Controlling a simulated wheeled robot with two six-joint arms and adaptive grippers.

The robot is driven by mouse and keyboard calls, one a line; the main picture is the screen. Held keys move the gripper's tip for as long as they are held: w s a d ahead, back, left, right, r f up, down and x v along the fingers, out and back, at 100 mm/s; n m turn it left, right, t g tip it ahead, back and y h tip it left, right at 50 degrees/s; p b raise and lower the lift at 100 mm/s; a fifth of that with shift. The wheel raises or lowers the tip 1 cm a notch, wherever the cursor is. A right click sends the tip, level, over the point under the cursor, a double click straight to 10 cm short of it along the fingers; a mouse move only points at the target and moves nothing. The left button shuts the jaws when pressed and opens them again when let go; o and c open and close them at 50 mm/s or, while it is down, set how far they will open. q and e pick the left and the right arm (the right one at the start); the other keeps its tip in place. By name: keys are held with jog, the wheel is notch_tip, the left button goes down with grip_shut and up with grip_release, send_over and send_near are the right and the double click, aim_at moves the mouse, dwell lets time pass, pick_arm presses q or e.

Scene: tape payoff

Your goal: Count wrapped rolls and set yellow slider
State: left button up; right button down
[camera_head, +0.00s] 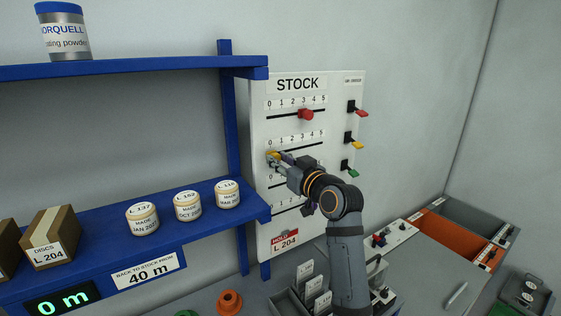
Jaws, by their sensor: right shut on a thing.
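The white STOCK board (260,115) is on the wall and has several numbered slots, each marked 0 to 5. The yellow slider (273,155) is in the second row, at the 0 end. My right gripper (277,159) is shut on the yellow slider, its arm reaching up from below. The red slider (306,115) is in the top row near 3. The lower sliders are partly hidden by my arm. Three wrapped rolls, labelled L.137 (142,218), L.162 (188,206) and L.112 (228,194), stand on the lower blue shelf. My left gripper is not in view.
Red, yellow and green levers (355,142) stick out at the board's right edge. A DISCS box (50,238) and a TORQUELL can (63,32) are on the blue shelves. Bins (465,238) and a card tray (292,303) are below. Wall right of the board is clear.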

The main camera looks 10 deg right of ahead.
jog(key=b, duration=0.2)
send_near(302, 146)
jog(key=x, duration=0.4)
jog(key=shift+w+f, duration=0.15)
jog(key=shift+w, duration=0.2)
jog(key=shift+s+a, duration=0.1)
jog(key=shift+a, duration=0.1)
jog(key=c, duration=1.1)
grip_release()
jog(key=shift+d, duration=0.1)
jog(key=shift+o, duration=0.2)
jog(key=v, duration=1.2)
